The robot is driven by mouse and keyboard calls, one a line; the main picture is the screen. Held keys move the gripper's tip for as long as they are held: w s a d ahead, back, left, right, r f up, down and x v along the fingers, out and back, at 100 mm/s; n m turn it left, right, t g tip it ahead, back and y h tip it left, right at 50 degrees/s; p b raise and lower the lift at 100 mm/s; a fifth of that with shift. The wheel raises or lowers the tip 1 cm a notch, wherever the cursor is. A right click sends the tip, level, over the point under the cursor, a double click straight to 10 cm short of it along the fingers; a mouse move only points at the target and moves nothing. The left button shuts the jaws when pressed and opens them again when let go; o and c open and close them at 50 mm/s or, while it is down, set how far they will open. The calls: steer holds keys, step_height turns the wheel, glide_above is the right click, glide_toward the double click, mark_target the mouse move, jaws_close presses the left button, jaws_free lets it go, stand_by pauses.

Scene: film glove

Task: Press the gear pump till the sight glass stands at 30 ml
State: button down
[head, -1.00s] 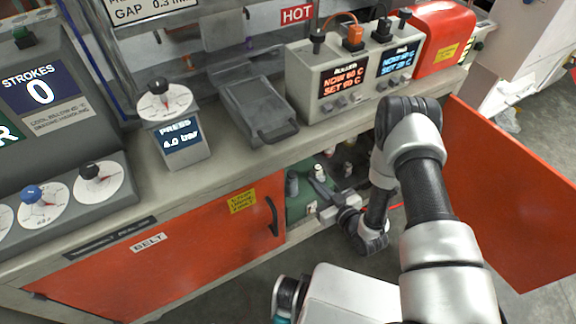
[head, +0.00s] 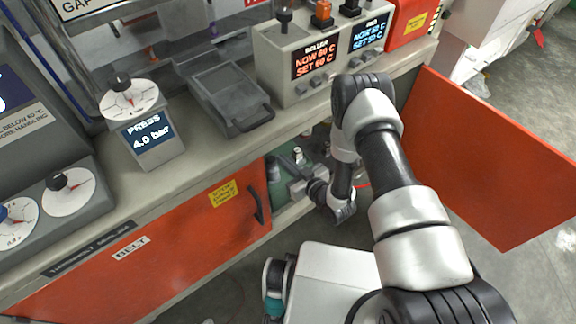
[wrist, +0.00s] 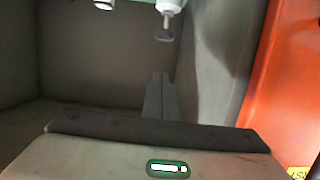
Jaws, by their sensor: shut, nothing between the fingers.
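My gripper (head: 286,161) reaches into the open cabinet under the bench. In the wrist view its narrow grey fingers (wrist: 160,78) are shut together and empty. Ahead of them, at the top edge of that view, is a white cylindrical fitting (wrist: 169,5) with a dark round knob (wrist: 164,35) below it. A gap shows between the fingertips and this knob. I cannot tell whether this fitting belongs to the gear pump. No sight glass level can be read in either view.
The orange door (head: 490,160) stands open on the right; another orange door (head: 150,260) is closed on the left. Cabinet walls (wrist: 95,50) lie close around.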

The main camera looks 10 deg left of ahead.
glide_above(275, 163)
steer(key=f, duration=0.2)
steer(key=shift+s+d+f+b, duration=0.15)
steer(key=shift+f+b, duration=0.35)
steer(key=shift+f, duration=0.4)
steer(key=shift+s+d+f+b, duration=0.15)
steer(key=shift+f+b, duration=0.3)
steer(key=shift+f, duration=0.4)
steer(key=shift+a, duration=0.1)
step_height(275, 163, down, 3)
steer(key=b, duration=0.2)
steer(key=shift+r+b, duration=0.2)
steer(key=shift+b, duration=0.1)
steer(key=shift+r, duration=0.1)
